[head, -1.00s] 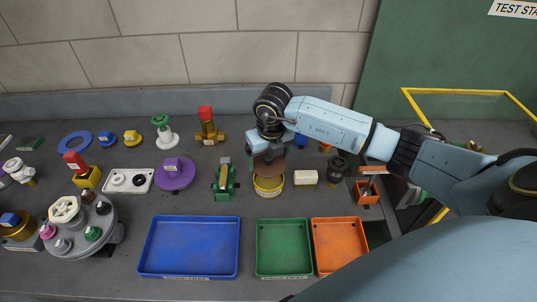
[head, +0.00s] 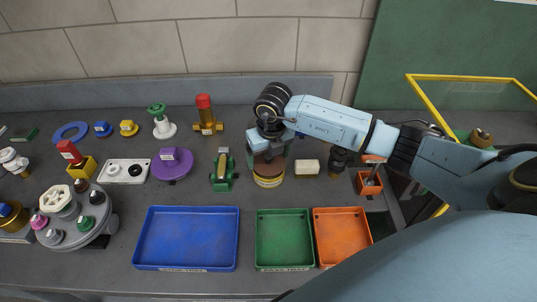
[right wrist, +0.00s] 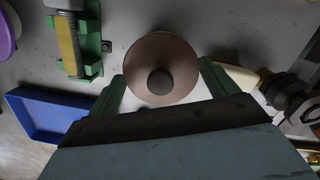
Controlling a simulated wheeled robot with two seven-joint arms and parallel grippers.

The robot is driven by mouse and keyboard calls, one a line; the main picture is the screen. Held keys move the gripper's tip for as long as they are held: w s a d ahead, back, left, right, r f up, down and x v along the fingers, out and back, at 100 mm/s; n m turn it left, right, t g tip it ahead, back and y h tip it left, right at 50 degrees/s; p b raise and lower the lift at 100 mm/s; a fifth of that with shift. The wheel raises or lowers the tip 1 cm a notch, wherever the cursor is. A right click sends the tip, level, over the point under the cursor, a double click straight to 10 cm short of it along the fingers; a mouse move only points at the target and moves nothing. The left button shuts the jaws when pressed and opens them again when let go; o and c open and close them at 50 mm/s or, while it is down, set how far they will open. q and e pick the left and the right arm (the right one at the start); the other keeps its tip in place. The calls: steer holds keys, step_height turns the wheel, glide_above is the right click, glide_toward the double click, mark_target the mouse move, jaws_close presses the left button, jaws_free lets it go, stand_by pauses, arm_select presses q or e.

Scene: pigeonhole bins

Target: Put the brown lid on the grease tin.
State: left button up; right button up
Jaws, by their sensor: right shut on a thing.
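The brown lid (head: 267,167) is in my right gripper (head: 268,153), directly over the grease tin (head: 269,181), a round yellowish tin with a pale band. The lid covers most of the tin's mouth in the head view; I cannot tell whether it rests on the rim or hangs just above it. In the right wrist view the lid (right wrist: 145,80) is a round brown disc with a dark knob, between the green fingers. The tin is hidden beneath it there. My left gripper is not in view.
A green-and-brass vise-like item (head: 222,172) stands left of the tin, and a cream block (head: 308,167) right of it. Blue (head: 187,240), green (head: 284,240) and orange (head: 342,238) trays lie empty in front. A dark fitting (head: 339,160) stands farther right.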

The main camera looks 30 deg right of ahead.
mark_target(269, 156)
steer(key=shift+f+b, duration=0.8)
steer(key=shift+f, duration=0.25)
steer(key=o, duration=0.9)
steer(key=shift+c, duration=0.2)
steer(key=shift+o, duration=0.8)
steer(key=shift+r, duration=0.1)
steer(key=shift+s+r+p, duration=0.15)
steer(key=shift+r+p, duration=0.95)
steer(key=shift+r, duration=0.25)
steer(key=shift+s+r+p, duration=0.2)
steer(key=shift+r+p, duration=0.95)
steer(key=shift+r, duration=0.15)
steer(key=shift+s+r+p, duration=0.15)
steer(key=shift+r+p, duration=0.95)
steer(key=shift+r, duration=0.25)
steer(key=shift+f, duration=0.1)
